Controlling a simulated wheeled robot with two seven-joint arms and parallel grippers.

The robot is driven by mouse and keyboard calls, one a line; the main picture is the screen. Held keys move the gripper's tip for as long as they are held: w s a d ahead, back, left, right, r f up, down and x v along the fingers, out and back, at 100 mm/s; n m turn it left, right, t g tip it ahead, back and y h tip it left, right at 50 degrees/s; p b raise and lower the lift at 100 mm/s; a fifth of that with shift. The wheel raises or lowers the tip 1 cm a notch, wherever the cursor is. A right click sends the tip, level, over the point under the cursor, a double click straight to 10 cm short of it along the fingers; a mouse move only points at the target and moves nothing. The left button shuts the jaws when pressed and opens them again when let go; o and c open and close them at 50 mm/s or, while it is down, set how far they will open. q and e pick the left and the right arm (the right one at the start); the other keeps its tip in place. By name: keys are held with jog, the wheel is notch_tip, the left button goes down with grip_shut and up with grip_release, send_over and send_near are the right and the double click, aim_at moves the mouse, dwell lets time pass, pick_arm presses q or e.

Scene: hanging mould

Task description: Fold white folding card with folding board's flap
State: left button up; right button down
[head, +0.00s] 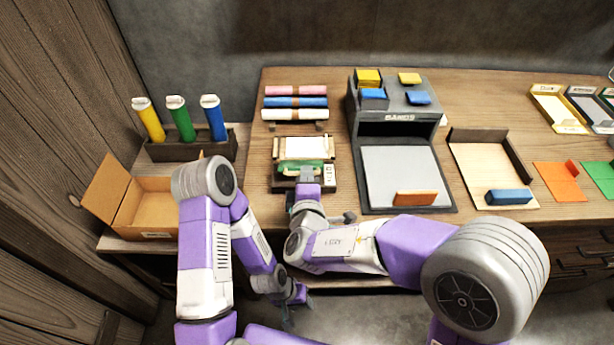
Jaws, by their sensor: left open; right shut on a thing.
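A small board with a wooden frame and dark base, which looks like the folding board (333,187), sits near the table's front edge, left of centre. A white card (306,147) lies flat on its upper part. A green strip crosses the board just below the card. My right gripper (306,174) is at the board's near edge, shut on what looks like its flap (290,169); the fingers hide the exact grip. My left gripper (288,313) is open and empty, low in front of the table, apart from the board.
Pink, blue and white rolls (295,102) lie behind the board. A dark bands stand (398,130) with a grey panel is to its right. An open cardboard box (148,205) and several coloured tubes (180,120) are on the left. A wooden tray (480,165) stands further right.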

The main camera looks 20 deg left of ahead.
jog(key=shift+w+d+f, duration=0.2)
jog(key=shift+d+f, duration=0.05)
jog(key=c, duration=1.6)
grip_release()
jog(key=o, duration=0.4)
jog(key=shift+w+a, duration=0.15)
jog(key=shift+w, duration=0.1)
jog(key=p+v, duration=0.1)
jog(key=v, duration=0.7)
jog(key=shift+a, duration=0.1)
